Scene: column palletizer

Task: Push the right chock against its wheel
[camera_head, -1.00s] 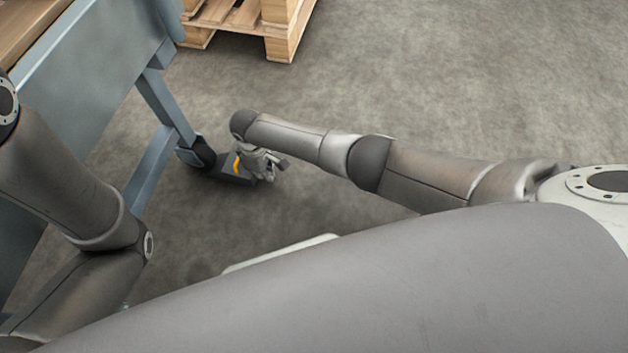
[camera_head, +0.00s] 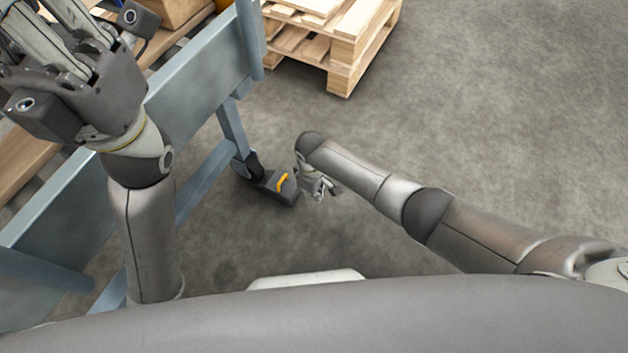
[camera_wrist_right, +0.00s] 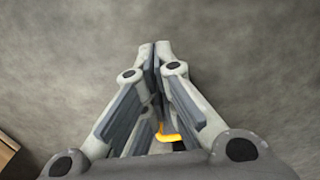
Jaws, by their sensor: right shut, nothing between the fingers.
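The chock (camera_head: 270,188) is a dark wedge with a yellow handle (camera_head: 283,182), lying on the floor at the foot of the blue-grey frame. Its far end is close beside the dark wheel (camera_head: 253,164); I cannot tell whether they touch. My right gripper (camera_head: 325,190) is low, right beside the chock's near end on the side away from the wheel. In the right wrist view its fingers (camera_wrist_right: 155,48) are shut and empty, and the yellow handle (camera_wrist_right: 168,136) shows partly behind them. My left gripper (camera_head: 45,40) is raised at the upper left, its fingertips cut off by the picture edge.
The blue-grey frame (camera_head: 205,85) of the conveyor or table runs along the left, with a slanting leg brace (camera_head: 205,180). Stacked wooden pallets (camera_head: 345,45) stand at the top middle. The concrete floor to the right is clear.

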